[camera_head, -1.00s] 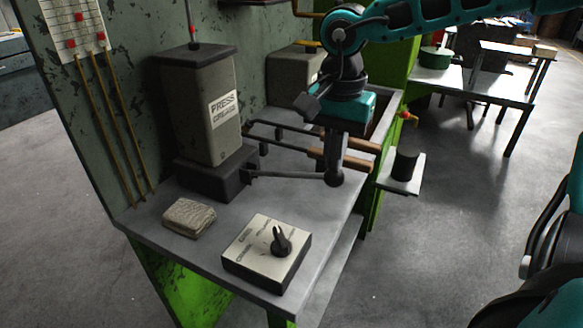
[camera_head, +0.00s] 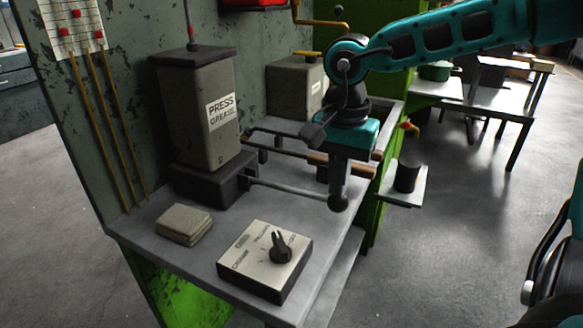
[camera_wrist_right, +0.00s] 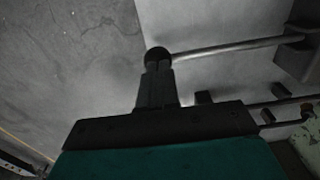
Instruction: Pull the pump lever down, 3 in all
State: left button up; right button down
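The grease pump (camera_head: 205,115) is a grey box labelled "PRESS GREASE" on a dark base, standing on the bench. Its pump lever (camera_head: 290,192) runs right from the base, sloping down to a dark ball knob (camera_head: 338,203). My right gripper (camera_head: 339,194) points down with its fingertips at the knob and looks shut on it. In the right wrist view, the fingers (camera_wrist_right: 157,70) meet the ball at the end of the grey lever rod (camera_wrist_right: 225,46). My left gripper is not in view.
A control box with a dark rotary knob (camera_head: 265,262) sits at the bench's front, beside a folded cloth (camera_head: 184,225). Long-handled tools (camera_head: 290,150) lie behind the lever. A small shelf with a black cup (camera_head: 407,176) is right of the bench. Open floor lies farther right.

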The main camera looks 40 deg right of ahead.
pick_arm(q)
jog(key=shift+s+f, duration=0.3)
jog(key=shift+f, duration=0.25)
pick_arm(e)
jog(key=shift+f, duration=0.3)
jog(key=shift+r+p, duration=0.3)
jog(key=shift+p, duration=0.05)
jog(key=r+p, duration=0.1)
jog(key=r, duration=0.1)
jog(key=r+p, duration=0.1)
jog(key=r, duration=0.1)
jog(key=shift+w+a+r+p, duration=0.1)
jog(key=shift+w+a+p, duration=0.1)
jog(key=shift+w+p, duration=0.15)
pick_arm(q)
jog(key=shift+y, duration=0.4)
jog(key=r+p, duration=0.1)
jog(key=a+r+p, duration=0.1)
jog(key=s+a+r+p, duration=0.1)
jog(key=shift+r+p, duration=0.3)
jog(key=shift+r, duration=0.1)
pick_arm(e)
jog(key=r, duration=0.3)
jog(key=w+r, duration=0.1)
jog(key=r, duration=0.1)
jog(key=shift+a+r, duration=0.25)
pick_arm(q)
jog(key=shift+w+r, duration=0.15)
